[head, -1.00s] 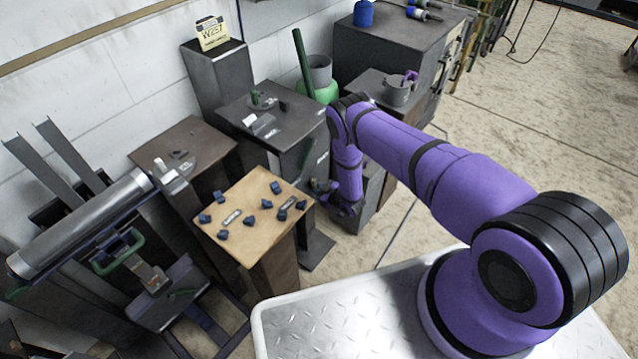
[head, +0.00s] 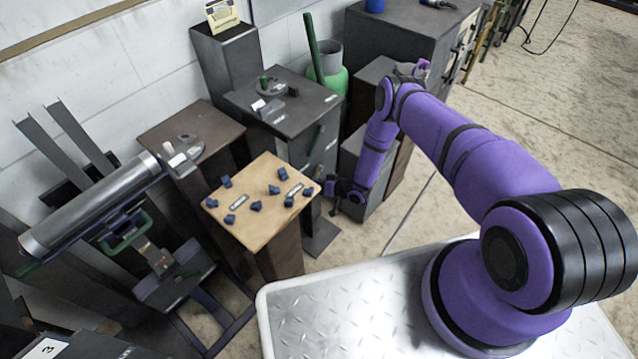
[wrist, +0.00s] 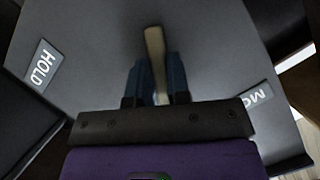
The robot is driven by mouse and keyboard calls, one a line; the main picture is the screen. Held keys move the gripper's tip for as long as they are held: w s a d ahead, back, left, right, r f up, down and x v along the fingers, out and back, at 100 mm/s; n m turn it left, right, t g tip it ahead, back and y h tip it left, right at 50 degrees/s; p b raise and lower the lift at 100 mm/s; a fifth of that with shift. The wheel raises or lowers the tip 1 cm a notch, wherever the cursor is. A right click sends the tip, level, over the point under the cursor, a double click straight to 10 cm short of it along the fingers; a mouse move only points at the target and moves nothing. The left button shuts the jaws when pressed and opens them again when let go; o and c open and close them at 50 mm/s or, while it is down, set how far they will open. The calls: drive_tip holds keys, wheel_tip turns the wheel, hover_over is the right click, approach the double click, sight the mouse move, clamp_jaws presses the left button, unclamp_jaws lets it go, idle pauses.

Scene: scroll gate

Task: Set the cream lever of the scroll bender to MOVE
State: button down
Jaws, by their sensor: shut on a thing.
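In the wrist view the cream lever (wrist: 155,50) stands out between the two dark blue fingers of my gripper (wrist: 156,82), which are shut on it. The lever lies between the HOLD plate (wrist: 42,66) at the left and the MOVE plate (wrist: 257,95) at the right, at neither plate. MOVE is partly cut off by my gripper body. The grey panel (wrist: 95,40) fills the background. In the head view my gripper (head: 331,187) is low beside the dark cabinet; the lever cannot be made out there.
A wooden-topped stand (head: 250,215) with several blue pieces is left of my gripper. A dark cabinet (head: 285,115) stands behind, with a green cylinder (head: 333,78) beyond. Open floor (head: 500,120) lies farther right.

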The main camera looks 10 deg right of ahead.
drive_tip(key=shift+s+a+m, duration=0.15)
drive_tip(key=shift+m, duration=0.15)
idle(0.4)
drive_tip(key=c, duration=1.1)
unclamp_jaws()
drive_tip(key=shift+r, duration=0.1)
drive_tip(key=v, duration=1)
drive_tip(key=shift+s+d, duration=0.1)
drive_tip(key=shift+d, duration=0.3)
